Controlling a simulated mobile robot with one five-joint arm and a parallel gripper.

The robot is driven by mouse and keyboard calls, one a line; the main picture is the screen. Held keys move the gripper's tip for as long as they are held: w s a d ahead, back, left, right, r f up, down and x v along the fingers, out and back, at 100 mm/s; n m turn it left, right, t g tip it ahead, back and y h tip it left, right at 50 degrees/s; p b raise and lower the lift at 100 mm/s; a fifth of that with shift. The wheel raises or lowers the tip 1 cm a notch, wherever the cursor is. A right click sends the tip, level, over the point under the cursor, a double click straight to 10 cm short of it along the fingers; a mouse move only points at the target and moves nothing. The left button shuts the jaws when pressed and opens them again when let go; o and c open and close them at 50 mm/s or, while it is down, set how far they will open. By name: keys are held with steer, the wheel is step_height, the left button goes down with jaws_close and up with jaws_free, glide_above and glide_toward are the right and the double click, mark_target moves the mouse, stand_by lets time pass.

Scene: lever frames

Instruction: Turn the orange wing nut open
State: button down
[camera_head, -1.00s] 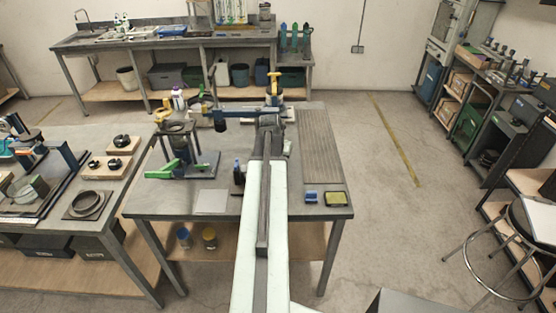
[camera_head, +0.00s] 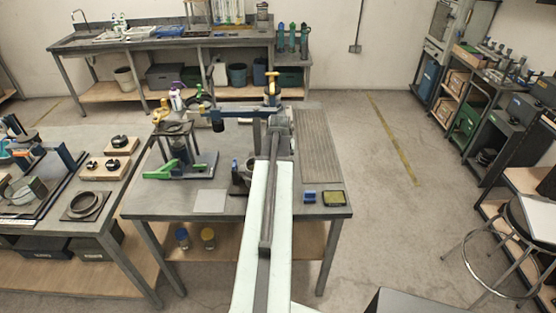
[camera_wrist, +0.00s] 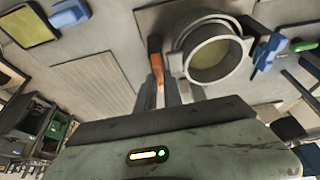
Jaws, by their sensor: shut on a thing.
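The orange wing nut (camera_wrist: 155,46) shows in the wrist view as a narrow upright orange piece beside a grey ring-shaped clamp (camera_wrist: 181,64). My gripper (camera_wrist: 158,82) is shut on the wing nut, whose near end lies between the fingers. The clamp encircles a round, hollow opening just right of the fingers. In the head view the clamp (camera_head: 251,163) shows just left of my arm, and my arm hides the wing nut and the fingertips.
A blue block (camera_head: 310,196) and a yellow-topped pad (camera_head: 335,198) lie at the table's front right. A ribbed grey panel (camera_head: 320,150) lies along the right side. A stand with a green lever (camera_head: 160,171) is at the left. A flat light plate (camera_head: 210,200) lies in front.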

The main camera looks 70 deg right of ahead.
steer(key=shift+w+d, duration=0.1)
steer(key=shift+w, duration=0.05)
steer(key=c, duration=1.5)
jaws_free()
steer(key=p+v, duration=0.7)
steer(key=v, duration=0.1)
steer(key=shift+f, duration=0.1)
